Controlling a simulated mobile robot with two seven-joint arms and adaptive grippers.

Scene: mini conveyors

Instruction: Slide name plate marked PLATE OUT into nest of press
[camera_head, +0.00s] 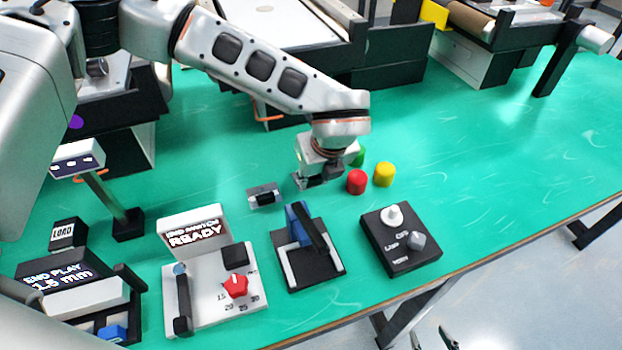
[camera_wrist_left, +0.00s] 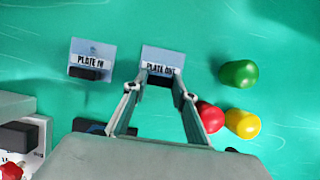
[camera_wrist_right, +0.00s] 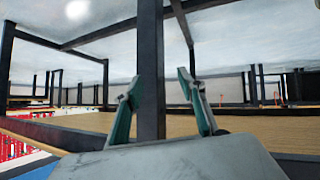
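The PLATE OUT name plate (camera_wrist_left: 162,57) lies flat on the green table in the left wrist view. My left gripper (camera_wrist_left: 162,76) has its fingertips on both sides of the plate's dark grip block and looks shut on it. In the head view the left gripper (camera_head: 318,183) is low over the table and hides this plate. The press (camera_head: 306,246), with a blue block, black lever and pale frame on a black base, stands nearer the front edge, apart from the gripper. My right gripper (camera_wrist_right: 160,85) is open and empty, facing away from the table.
The PLATE IN plate (camera_head: 264,195) lies left of the gripper. Red (camera_head: 357,182), yellow (camera_head: 384,174) and green (camera_wrist_left: 239,74) cylinders stand close on the right. A switch box (camera_head: 400,240) and a READY panel (camera_head: 205,300) flank the press. The table is clear further right.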

